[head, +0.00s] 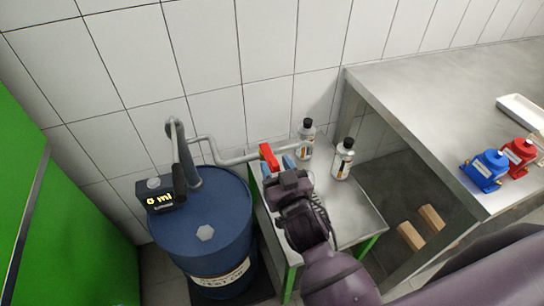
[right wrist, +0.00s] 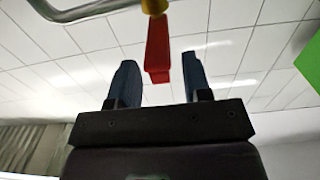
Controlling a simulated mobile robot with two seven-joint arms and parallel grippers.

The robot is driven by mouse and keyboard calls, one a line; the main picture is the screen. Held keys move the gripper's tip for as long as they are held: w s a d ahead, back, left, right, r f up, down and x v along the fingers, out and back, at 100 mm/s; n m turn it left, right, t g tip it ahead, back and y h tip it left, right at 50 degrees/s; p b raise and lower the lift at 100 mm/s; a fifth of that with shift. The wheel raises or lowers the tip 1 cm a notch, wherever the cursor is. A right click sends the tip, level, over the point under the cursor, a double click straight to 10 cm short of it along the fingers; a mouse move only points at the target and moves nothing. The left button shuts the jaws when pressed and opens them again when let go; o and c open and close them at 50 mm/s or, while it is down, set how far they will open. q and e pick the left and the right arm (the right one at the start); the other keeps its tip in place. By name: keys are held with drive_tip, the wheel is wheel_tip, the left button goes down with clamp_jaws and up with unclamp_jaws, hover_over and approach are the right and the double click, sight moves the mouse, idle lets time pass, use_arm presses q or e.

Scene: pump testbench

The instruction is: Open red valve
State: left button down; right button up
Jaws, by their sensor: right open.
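The red valve (head: 269,156) is a red lever on the grey pipe that runs from the blue barrel, above the small metal table. In the right wrist view the red lever (right wrist: 158,48) hangs from a yellow fitting (right wrist: 154,6) and points down between the fingers. My right gripper (head: 278,163) is open at the valve; its two blue fingers (right wrist: 160,82) stand on either side of the lever's lower end, with gaps visible on both sides. Whether the lever lies at the same depth as the fingers is hard to tell. My left gripper is not in view.
The blue barrel (head: 215,220) with pump handle and a display reading 0 ml (head: 160,199) stands left. Two bottles (head: 306,139) (head: 343,159) stand on the small table (head: 358,207) close to my right gripper. A metal workbench (head: 436,125) holds blue and red devices (head: 487,170).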

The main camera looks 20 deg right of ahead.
sight(273, 160)
drive_tip(key=shift+w, duration=1.55)
drive_tip(key=shift+c, duration=0.2)
clamp_jaws()
